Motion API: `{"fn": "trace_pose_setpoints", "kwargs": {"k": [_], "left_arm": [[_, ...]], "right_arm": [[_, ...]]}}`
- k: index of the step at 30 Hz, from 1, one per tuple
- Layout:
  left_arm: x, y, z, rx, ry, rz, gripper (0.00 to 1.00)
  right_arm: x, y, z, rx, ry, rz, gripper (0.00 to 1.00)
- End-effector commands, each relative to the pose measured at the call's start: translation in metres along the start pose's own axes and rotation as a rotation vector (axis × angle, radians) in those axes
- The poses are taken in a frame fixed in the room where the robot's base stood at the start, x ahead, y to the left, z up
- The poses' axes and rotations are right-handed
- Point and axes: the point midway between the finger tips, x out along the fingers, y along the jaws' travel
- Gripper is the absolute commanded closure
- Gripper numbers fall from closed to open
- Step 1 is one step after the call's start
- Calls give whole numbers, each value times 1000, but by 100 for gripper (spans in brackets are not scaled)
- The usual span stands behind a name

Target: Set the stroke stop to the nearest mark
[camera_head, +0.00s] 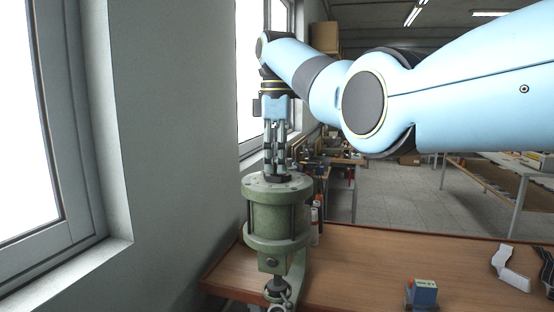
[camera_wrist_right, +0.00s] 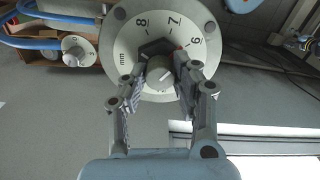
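The green pneumatic cylinder (camera_head: 275,212) stands upright at the table's left end. Its pale round scale plate (camera_wrist_right: 125,45) shows the numbers 8, 7 and 6 and "mm" in the right wrist view. The dark, angular stroke stop (camera_wrist_right: 152,47) sits on this plate, with a grey round knob (camera_wrist_right: 160,70) at its middle. My right gripper (camera_head: 276,172) points straight down at the cylinder top. In the wrist view its fingers (camera_wrist_right: 160,82) flank the stop and knob, very close on both sides; I cannot tell whether they touch. My left gripper is not in view.
A small blue device (camera_head: 422,292) and a white bracket (camera_head: 510,268) lie on the wooden table (camera_head: 360,265). The wall and window are close on the left. In the wrist view a second, smaller dial (camera_wrist_right: 77,50) and blue hoses (camera_wrist_right: 50,42) show at upper left.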

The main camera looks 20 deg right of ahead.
Motion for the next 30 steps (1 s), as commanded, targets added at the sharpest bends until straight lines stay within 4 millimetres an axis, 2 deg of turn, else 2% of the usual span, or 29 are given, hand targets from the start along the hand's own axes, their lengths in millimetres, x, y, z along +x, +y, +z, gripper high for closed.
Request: {"fn": "trace_pose_setpoints", "kwargs": {"k": [1,5,17,30], "left_arm": [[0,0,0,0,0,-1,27],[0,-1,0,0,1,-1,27],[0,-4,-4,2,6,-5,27],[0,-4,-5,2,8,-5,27]], "right_arm": [[0,0,0,0,-1,-1,84],[0,0,0,1,-2,-1,100],[0,0,1,73,-3,-1,100],[0,0,1,432,-4,-1,100]]}}
